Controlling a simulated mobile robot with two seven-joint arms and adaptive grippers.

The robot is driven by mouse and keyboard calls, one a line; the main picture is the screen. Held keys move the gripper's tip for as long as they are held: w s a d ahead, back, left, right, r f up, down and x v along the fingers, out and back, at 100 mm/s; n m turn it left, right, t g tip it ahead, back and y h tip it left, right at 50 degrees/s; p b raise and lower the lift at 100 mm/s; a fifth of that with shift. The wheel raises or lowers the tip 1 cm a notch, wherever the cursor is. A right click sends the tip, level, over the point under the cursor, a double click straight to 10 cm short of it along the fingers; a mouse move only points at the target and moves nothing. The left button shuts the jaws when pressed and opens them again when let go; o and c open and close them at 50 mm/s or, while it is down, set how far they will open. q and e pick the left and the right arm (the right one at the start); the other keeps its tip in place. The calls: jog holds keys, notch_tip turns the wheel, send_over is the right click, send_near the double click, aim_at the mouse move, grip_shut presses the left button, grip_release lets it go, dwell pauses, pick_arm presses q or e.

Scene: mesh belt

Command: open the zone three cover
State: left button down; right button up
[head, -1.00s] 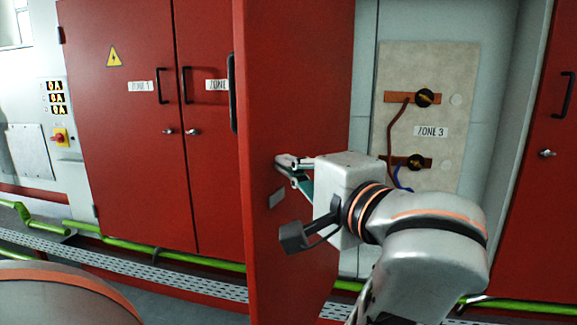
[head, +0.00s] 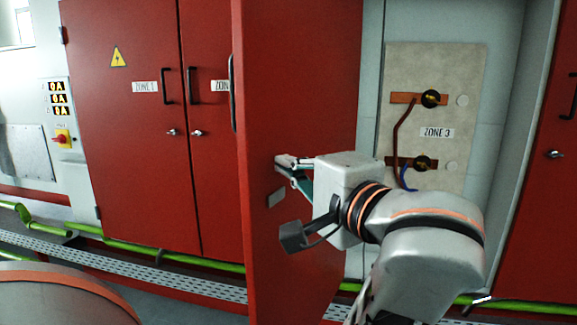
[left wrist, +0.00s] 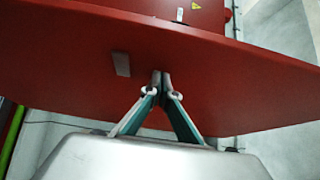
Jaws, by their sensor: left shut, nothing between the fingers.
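The red zone three cover (head: 300,90) stands swung wide open in the head view, its inner face toward the right. Behind it a beige panel (head: 465,75) labelled ZONE 3 shows inside the compartment. My left gripper (head: 279,162) is shut and empty, its fingertips at the cover's inner face. In the left wrist view the shut fingertips (left wrist: 161,82) are at the red cover (left wrist: 220,75), beside a small grey plate (left wrist: 121,65). Whether they touch it I cannot tell for sure. My right gripper is not in view.
Closed red doors (head: 125,110) labelled ZONE 1 and ZONE 2 stand at the left. Another red door (head: 545,200) is at the right. Green pipes (head: 130,245) and a perforated tray (head: 120,267) run low along the wall. The panel carries dark terminals and cables.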

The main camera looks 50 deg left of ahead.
pick_arm(q)
jog(key=s+d, duration=0.1)
jog(key=d, duration=0.6)
jog(key=shift+d, duration=0.25)
